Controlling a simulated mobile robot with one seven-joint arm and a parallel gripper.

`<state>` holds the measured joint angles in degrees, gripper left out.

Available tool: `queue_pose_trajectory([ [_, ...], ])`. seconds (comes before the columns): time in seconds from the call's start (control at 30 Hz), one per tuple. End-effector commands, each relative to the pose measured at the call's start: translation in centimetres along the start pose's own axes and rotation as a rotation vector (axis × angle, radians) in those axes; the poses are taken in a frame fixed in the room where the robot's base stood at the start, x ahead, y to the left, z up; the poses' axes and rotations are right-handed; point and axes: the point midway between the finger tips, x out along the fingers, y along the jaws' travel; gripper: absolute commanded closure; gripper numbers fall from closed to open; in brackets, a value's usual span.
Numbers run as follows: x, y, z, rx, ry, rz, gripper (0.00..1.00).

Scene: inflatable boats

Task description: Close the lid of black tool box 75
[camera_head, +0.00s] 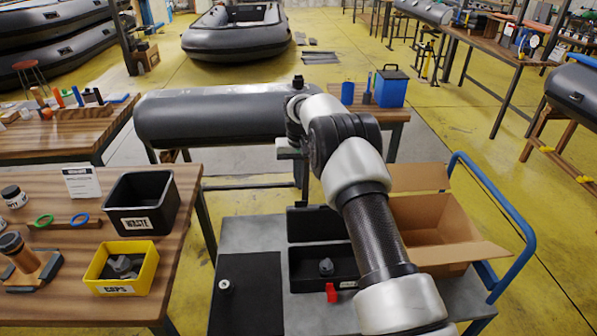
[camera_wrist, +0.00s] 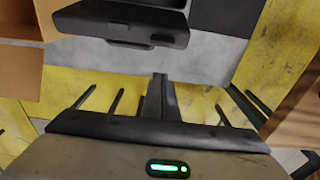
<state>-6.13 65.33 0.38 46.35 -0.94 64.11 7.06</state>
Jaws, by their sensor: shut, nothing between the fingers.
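The black tool box (camera_head: 308,270) sits on the grey cart top with its lid (camera_head: 312,223) standing up at the far side, so it is open. A small grey object lies inside, and a red piece (camera_head: 331,292) is at its front. Its number cannot be read. My arm covers part of its right side. In the wrist view, a black box part (camera_wrist: 125,22), seemingly the tool box, is at the top. My gripper (camera_wrist: 160,82) is shut and empty, apart from that part with a gap between.
The cart (camera_head: 235,235) also holds a flat black panel (camera_head: 247,292) with a small knob and an open cardboard box (camera_head: 435,222). A blue handle (camera_head: 490,190) rises at right. A grey inflatable tube (camera_head: 210,115) lies behind; a table (camera_head: 180,235) with bins stands left.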

Motion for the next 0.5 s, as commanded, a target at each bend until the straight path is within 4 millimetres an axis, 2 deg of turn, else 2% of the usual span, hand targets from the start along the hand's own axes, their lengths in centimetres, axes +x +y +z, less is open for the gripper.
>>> queue_pose_trajectory([
  [0.03, 1.2, 0.0, 0.1, 0.0, -0.003, 0.0, 1.0],
  [0.2, 4.4, 0.0, 0.1, 0.0, -0.002, 0.0, 1.0],
  [0.23, 3.6, 0.0, 0.3, 0.0, 0.003, 0.0, 1.0],
  [0.5, 2.8, 0.0, 2.8, 0.0, 0.001, 0.0, 1.0],
])
